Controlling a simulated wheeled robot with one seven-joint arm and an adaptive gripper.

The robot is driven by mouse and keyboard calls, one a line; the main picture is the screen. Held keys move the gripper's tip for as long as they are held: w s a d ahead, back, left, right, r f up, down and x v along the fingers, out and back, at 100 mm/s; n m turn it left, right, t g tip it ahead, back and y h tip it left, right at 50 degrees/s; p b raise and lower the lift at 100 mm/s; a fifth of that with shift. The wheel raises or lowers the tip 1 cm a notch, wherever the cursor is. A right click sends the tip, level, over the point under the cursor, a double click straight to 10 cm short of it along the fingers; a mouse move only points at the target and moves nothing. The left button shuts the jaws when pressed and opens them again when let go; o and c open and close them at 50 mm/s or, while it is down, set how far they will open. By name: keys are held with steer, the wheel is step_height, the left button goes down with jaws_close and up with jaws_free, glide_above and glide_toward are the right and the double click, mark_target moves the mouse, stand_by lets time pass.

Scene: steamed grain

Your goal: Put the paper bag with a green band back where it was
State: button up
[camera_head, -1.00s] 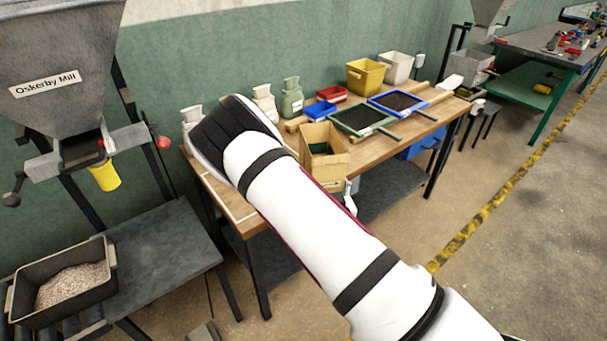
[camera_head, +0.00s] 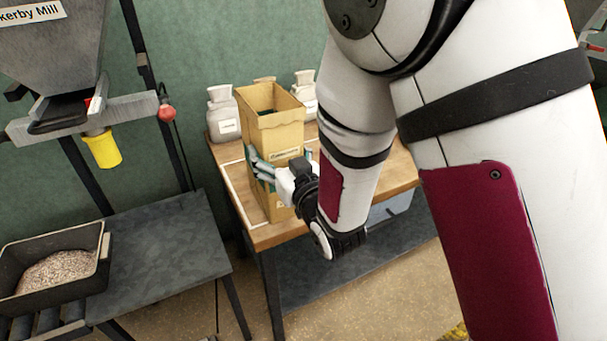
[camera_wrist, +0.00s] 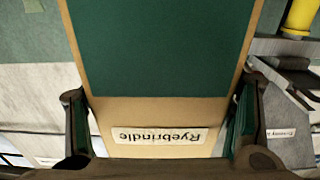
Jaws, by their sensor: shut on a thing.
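My gripper (camera_head: 268,172) is shut on a tall tan paper bag (camera_head: 272,130), its fingers around the bag's middle. The bag is upright with its top open, at the left end of the wooden table (camera_head: 272,236). Its base is over or on an area with a pale outline (camera_head: 238,205); I cannot tell whether it touches the wood. In the wrist view the bag shows a broad green band (camera_wrist: 160,45) and an upside-down label, "Ryebrindle" (camera_wrist: 163,136), between my fingers (camera_wrist: 160,130).
A grey-white sack (camera_head: 222,115) stands close behind the bag on the left, with another pale sack (camera_head: 305,90) behind on the right. A mill hopper with a yellow spout (camera_head: 102,149) and a grain tray (camera_head: 100,270) are at left. My arm hides the table's right part.

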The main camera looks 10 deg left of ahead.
steer(key=w+d+f, duration=0.2)
steer(key=w, duration=0.5)
steer(key=w+d+f, duration=0.2)
steer(key=w, duration=0.6)
steer(key=shift+d+f, duration=0.3)
steer(key=shift+f, duration=0.1)
steer(key=shift+f, duration=0.2)
steer(key=o, duration=1.9)
steer(key=shift+o, duration=0.2)
steer(key=shift+s+r, duration=0.1)
steer(key=shift+r, duration=0.05)
steer(key=v, duration=1.2)
